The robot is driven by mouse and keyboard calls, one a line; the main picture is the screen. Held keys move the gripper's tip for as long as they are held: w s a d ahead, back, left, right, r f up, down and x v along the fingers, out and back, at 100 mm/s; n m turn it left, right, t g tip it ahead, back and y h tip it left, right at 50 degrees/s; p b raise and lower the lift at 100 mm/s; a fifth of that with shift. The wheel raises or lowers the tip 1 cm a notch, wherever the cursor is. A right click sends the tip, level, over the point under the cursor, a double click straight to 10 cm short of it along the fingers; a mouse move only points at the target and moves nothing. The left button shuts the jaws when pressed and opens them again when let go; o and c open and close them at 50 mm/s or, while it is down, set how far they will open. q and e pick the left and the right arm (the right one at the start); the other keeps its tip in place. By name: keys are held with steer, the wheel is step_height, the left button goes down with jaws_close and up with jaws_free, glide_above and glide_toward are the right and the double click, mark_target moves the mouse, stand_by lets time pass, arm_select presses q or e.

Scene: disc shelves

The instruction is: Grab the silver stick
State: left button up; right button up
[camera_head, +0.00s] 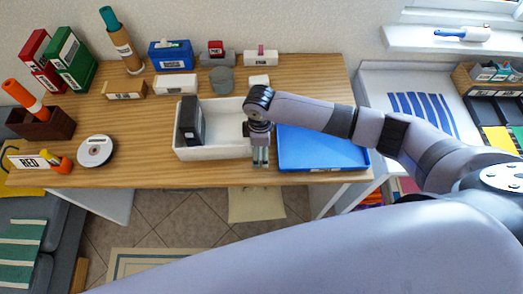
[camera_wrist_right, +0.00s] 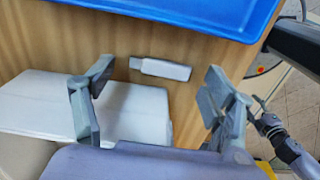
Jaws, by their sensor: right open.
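The silver stick (camera_wrist_right: 161,68), a small pale grey stick with a narrower left end, lies on the wooden desk in the right wrist view. It lies in the gap between the blue tray (camera_wrist_right: 215,18) and the white bin (camera_wrist_right: 128,113). My right gripper (camera_wrist_right: 157,86) is open and empty, its fingers to either side of the stick in the picture. In the head view my right gripper (camera_head: 260,163) points down between bin and tray, and the stick is hidden. My left gripper seems to show small at the right of the wrist view (camera_wrist_right: 264,122); its jaws are unclear.
The white bin (camera_head: 215,153) holds a dark box (camera_head: 191,121) and stands left of my right gripper. The blue tray (camera_head: 320,150) is close on its right. The desk's front edge is near. A disc spindle (camera_head: 96,150) stands far left.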

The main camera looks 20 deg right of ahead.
steer(key=shift+c, duration=0.6)
steer(key=c, duration=0.7)
steer(key=shift+r, duration=0.1)
steer(key=shift+c, duration=0.3)
